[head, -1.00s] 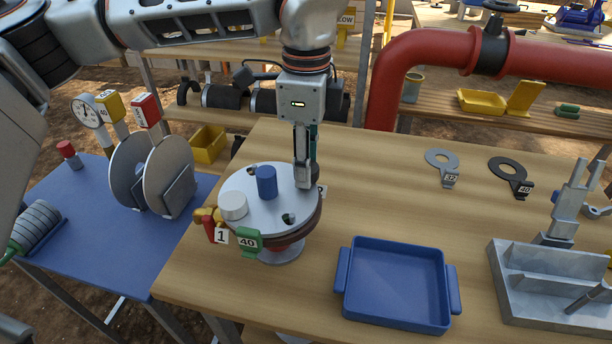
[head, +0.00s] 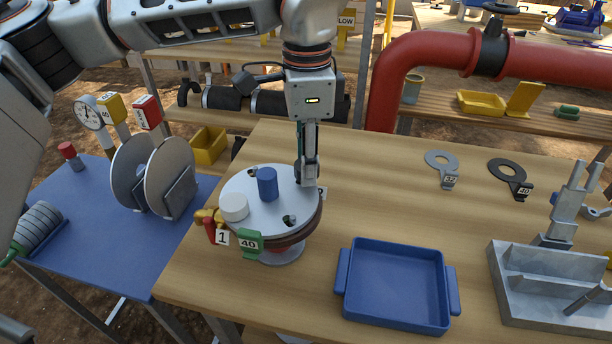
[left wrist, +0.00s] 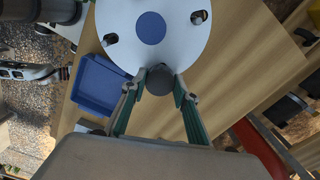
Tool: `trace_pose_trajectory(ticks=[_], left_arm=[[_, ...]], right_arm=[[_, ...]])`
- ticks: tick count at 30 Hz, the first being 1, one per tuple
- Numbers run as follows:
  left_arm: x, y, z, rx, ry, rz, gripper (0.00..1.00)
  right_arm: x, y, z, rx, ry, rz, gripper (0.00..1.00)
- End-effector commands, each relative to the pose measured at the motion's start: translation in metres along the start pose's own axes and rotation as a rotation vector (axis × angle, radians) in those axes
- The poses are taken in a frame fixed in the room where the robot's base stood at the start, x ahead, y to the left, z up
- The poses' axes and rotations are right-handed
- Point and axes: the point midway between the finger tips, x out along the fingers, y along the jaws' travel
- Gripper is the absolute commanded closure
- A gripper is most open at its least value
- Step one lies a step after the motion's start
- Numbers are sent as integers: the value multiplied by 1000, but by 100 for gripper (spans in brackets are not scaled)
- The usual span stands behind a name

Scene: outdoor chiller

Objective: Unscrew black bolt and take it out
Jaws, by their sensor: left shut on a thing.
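A round light-grey plate (head: 262,209) on a short stand carries an upright blue cylinder (head: 267,184) and a white cap (head: 233,207). Two holes show in the plate. My left gripper (head: 307,180) points down at the plate's right rear edge. In the left wrist view its fingers lie on both sides of the dark round head of the black bolt (left wrist: 159,80), at the plate's rim. The gripper is shut on it. In the head view the fingers hide the bolt. My right gripper is not in view.
A blue tray (head: 397,284) sits right of the plate on the wooden table. A yellow valve (head: 209,216) and a green 40 tag (head: 248,242) hang on the plate's front left. Two grey discs stand on the blue table at left. A metal fixture (head: 560,270) is at right.

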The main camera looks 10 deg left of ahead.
Motion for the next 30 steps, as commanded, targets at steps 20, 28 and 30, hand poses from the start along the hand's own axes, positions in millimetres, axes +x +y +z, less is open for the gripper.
trace_pose_trajectory(ticks=[20,28,30], left_arm=[[-26,0,0,2,1,-2,100],[-43,0,0,1,1,-1,100],[-47,0,0,1,0,-1,100]], right_arm=[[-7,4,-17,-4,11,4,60],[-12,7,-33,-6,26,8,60],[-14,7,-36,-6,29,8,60]])
